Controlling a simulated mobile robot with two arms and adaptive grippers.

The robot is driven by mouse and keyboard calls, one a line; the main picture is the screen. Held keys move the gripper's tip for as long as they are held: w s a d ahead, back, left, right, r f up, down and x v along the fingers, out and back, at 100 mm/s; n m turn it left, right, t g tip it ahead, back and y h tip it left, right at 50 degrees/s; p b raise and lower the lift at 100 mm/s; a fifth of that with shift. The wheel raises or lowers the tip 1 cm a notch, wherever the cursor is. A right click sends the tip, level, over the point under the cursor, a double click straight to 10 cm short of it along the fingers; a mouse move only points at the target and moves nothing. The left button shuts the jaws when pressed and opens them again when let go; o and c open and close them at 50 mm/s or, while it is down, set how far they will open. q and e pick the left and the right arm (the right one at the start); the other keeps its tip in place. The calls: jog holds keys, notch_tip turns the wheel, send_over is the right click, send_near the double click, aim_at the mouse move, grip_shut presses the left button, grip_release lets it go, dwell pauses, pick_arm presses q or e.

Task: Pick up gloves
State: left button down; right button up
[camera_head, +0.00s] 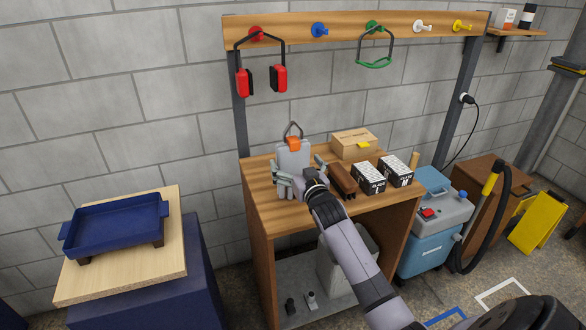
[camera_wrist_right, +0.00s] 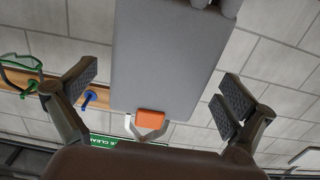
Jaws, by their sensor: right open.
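The gloves (camera_head: 293,155) appear as a flat grey piece with an orange clip and a dark wire loop on top, upright over the back left of the wooden workbench. My right gripper (camera_head: 304,176) is in front of them and partly hides their lower part. In the right wrist view the gloves (camera_wrist_right: 170,55) fill the middle, with the orange clip near the bottom. The open fingers of my right gripper (camera_wrist_right: 157,92) stand on either side, apart from the grey piece. My left gripper is not in view.
The workbench (camera_head: 262,203) also holds a cardboard box (camera_head: 354,144), two black-and-white boxes (camera_head: 369,178) and a brown block (camera_head: 342,180). Red earmuffs (camera_head: 279,78) hang from the hook board (camera_head: 345,27) above. A blue tray (camera_head: 115,228) stands at left; a blue-grey machine (camera_head: 437,215) stands right.

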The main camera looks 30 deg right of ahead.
jog(key=shift+x, duration=1.15)
jog(key=shift+s, duration=0.1)
jog(key=shift+a, duration=0.1)
jog(key=shift+c, duration=0.5)
jog(key=c, duration=1.1)
jog(key=shift+r, duration=0.1)
